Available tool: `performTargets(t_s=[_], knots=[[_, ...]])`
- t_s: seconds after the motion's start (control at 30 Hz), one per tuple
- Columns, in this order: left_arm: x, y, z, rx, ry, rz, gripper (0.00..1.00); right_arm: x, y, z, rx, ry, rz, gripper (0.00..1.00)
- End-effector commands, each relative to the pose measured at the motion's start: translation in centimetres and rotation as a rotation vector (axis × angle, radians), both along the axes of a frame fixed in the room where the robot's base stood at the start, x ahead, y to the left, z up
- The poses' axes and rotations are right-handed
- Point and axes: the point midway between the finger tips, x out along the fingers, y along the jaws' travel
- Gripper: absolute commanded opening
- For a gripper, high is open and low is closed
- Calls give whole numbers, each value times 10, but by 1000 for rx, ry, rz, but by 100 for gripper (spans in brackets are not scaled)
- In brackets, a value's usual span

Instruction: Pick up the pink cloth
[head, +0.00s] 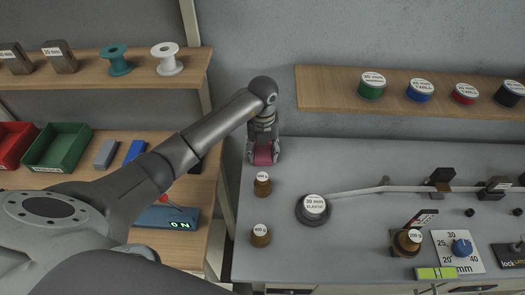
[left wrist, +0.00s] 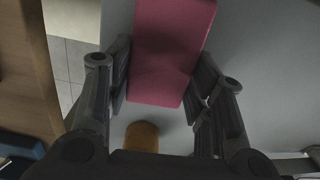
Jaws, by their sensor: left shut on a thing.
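The pink cloth (head: 264,154) is a folded, dark pink block between the fingers of my left gripper (head: 263,156), at the back left corner of the grey bench. In the left wrist view the cloth (left wrist: 170,55) runs up from between the two dark fingers, which press on its sides. My left gripper (left wrist: 160,90) is shut on it. I cannot tell whether the cloth touches the bench top. My right gripper is not in view.
A round elastic roll (head: 314,208) lies to the right. A shelf of coloured rolls (head: 340,90) hangs behind. A gap separates the wooden bench (head: 200,185) at left.

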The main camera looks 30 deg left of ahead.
Motion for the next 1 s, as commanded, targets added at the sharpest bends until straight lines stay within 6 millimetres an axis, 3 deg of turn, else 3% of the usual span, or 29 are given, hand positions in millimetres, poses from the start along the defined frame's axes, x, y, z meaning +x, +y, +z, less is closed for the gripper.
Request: performTargets(t_s=[0.17, 0.37, 0.8, 1.0], knots=[[-1, 1, -1, 2, 3, 1, 25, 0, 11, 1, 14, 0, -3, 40], [-1, 1, 13, 3, 1, 1, 25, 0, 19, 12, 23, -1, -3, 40], [0, 1, 86, 3, 1, 1, 25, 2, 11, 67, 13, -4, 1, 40], [-1, 0, 100, 1, 3, -1, 25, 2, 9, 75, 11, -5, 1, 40]])
